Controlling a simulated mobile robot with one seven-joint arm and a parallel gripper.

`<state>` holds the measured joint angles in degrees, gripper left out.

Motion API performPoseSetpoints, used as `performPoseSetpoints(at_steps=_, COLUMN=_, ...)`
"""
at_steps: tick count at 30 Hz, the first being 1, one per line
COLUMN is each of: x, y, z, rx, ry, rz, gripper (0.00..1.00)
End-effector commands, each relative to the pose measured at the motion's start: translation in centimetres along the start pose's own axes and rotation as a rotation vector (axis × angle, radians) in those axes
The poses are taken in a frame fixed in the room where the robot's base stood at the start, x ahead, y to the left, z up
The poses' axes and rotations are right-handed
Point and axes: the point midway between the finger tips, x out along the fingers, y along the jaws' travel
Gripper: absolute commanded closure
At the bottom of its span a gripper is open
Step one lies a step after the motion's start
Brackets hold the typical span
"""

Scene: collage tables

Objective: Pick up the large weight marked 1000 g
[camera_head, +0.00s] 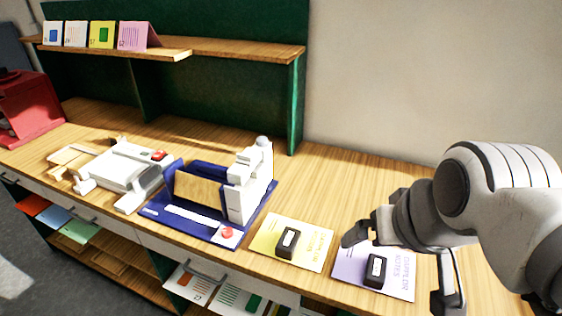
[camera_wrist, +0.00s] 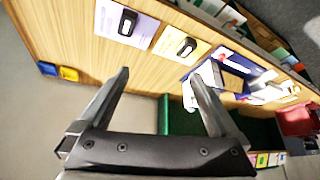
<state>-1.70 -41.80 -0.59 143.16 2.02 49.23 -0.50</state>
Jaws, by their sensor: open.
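No marking of 1000 g can be read in either view. Two small dark blocks with pale labels are candidates, but I cannot tell whether either is the weight. One block (camera_head: 287,243) rests on a yellow card (camera_head: 267,233), and it also shows in the wrist view (camera_wrist: 187,47). The other block (camera_head: 375,270) rests on a lilac card (camera_head: 402,285), and it shows in the wrist view too (camera_wrist: 127,23). My gripper (camera_head: 404,268) is open and empty over the right part of the bench, near the lilac card. Its fingers (camera_wrist: 158,76) are apart and touch neither block.
A blue-based machine (camera_head: 188,228) with a white column stands left of the cards. A white device (camera_head: 122,168) and a red machine (camera_head: 30,108) are further left. A wooden shelf (camera_head: 220,46) overhangs the back. Bench behind the cards is clear. Blue and yellow bins (camera_wrist: 58,72) show in the wrist view.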

Motion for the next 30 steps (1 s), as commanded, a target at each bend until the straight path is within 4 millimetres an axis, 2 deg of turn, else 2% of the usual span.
performPoseSetpoints(at_steps=1, x=1.6, y=-1.6, z=-0.5, rx=-0.011, ry=0.009, rz=-0.057, gripper=0.03)
performPoseSetpoints(at_steps=10, x=7.5, y=-10.7, z=-4.6, rx=0.048, ry=0.122, rz=-0.336, gripper=0.03)
performPoseSetpoints(at_steps=15, x=11.9, y=-15.6, z=-6.0, rx=0.135, ry=0.179, rz=-0.412, gripper=0.03)
performPoseSetpoints(at_steps=18, x=14.8, y=-17.8, z=-6.2, rx=0.19, ry=0.212, rz=-0.407, gripper=0.03)
performPoseSetpoints(at_steps=24, x=20.6, y=-20.2, z=-4.9, rx=0.272, ry=0.289, rz=-0.297, gripper=0.03)
performPoseSetpoints(at_steps=30, x=25.3, y=-20.2, z=-2.0, rx=0.29, ry=0.404, rz=-0.088, gripper=0.03)
